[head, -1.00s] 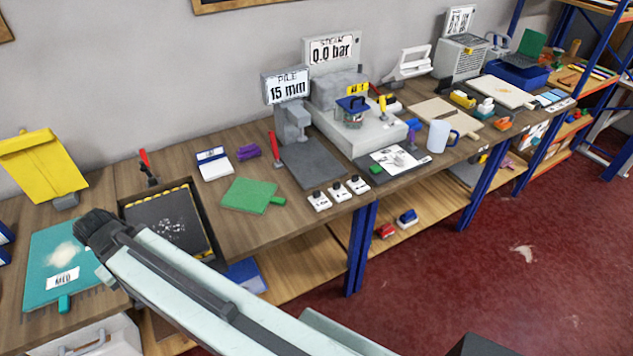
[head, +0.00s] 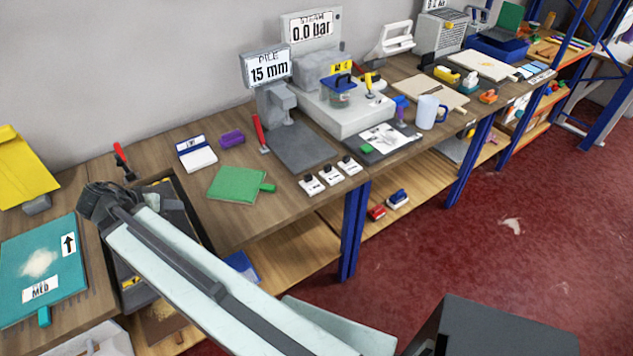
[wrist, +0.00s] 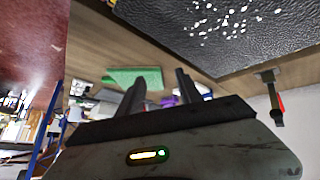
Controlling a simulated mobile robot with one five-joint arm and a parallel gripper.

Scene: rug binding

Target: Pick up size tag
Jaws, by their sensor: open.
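No tag in view reads plainly as the size tag. The closest match is a white label marked "MED" (head: 40,289), flat on the teal board (head: 18,260) at the lower left in the head view. My gripper (head: 100,200) is to the right of and beyond that label, over the far left part of the dark tray (head: 188,205). In the wrist view my gripper's two fingers (wrist: 158,85) stand apart with nothing between them. The label does not show in the wrist view.
A green board (head: 236,184), a white-and-blue pad (head: 197,156) and a purple block (head: 232,138) lie right of the tray. A red-handled clamp (head: 123,160) stands behind it. The pile gauge (head: 270,72) is farther right.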

